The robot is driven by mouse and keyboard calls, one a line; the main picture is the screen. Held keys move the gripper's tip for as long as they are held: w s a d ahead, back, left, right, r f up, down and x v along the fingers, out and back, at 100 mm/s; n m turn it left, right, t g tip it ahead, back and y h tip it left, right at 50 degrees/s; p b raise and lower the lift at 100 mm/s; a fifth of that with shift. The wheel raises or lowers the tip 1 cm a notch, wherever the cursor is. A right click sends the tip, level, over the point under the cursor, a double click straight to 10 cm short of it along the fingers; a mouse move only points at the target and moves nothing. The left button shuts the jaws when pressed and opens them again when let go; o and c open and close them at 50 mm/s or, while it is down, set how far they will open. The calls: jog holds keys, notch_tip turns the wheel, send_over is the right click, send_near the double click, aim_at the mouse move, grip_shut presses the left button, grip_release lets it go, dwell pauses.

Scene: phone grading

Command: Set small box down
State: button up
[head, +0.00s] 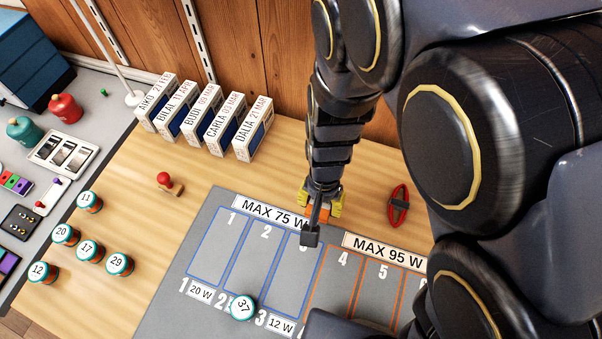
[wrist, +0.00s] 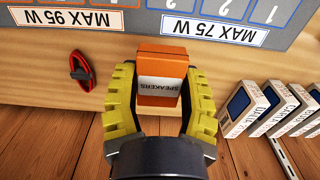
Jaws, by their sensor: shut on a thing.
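The small box is orange with a white label reading SPEAKERS, seen between the yellow fingers in the wrist view (wrist: 161,72). My gripper (wrist: 161,95) is shut on it, one finger on each side. In the head view my gripper (head: 321,205) is at the back edge of the grey mat, near slot 3. Only a sliver of the orange box (head: 318,214) shows there, the rest hidden by my arm and fingers. I cannot tell whether the box touches the surface below.
The grey mat (head: 175,310) has numbered slots under MAX 75 W and MAX 95 W labels. A numbered jar 37 (head: 243,306) stands by slot 2. A red-and-black oval item (head: 398,205) lies to the right, a red stamp (head: 168,182) to the left. Name boxes (head: 199,130) line the wall.

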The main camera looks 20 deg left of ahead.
jog(key=w+a+f, duration=0.4)
jog(key=w+a, duration=0.1)
jog(key=w, duration=0.2)
send_over(300, 178)
notch_tip(300, 178, down, 5)
jog(key=shift+s+d+f, duration=0.1)
jog(key=shift+s, duration=0.05)
jog(key=shift+w+f, duration=0.2)
jog(key=shift+f, duration=1.65)
jog(key=o, duration=1)
jog(key=shift+f, duration=0.1)
